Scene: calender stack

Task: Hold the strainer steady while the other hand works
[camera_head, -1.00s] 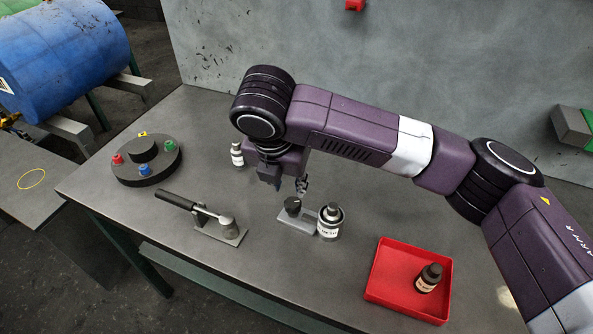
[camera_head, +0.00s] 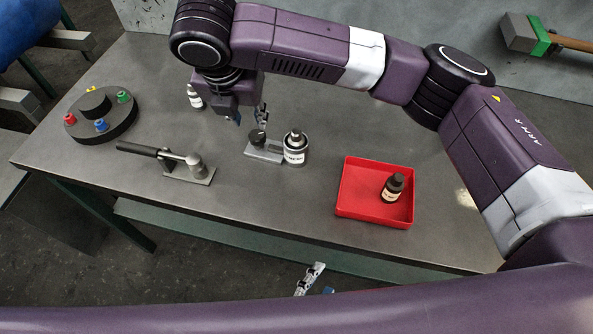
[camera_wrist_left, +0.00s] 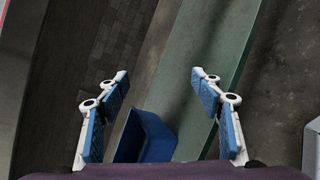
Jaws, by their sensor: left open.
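I cannot make out a strainer in these views. A small metal block with a dark round knob (camera_head: 257,139) stands on the bench, beside a labelled metal cup-like container with a dark top (camera_head: 295,150). My right gripper (camera_head: 250,116) is above and just behind the knob, its fingers apart, with nothing seen between them. My left gripper (camera_head: 314,282) is low at the bench's front edge, mostly hidden behind my own arm. In the left wrist view the left gripper (camera_wrist_left: 160,90) is open and empty, over the floor and a green beam.
A red tray (camera_head: 347,205) holds a dark bottle (camera_head: 392,188). A lever tool (camera_head: 187,165) and a dark round stand with coloured pegs (camera_head: 100,115) are on the left. A white bottle (camera_head: 194,97) stands behind. A blue box-like shape (camera_wrist_left: 148,137) shows below the left gripper.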

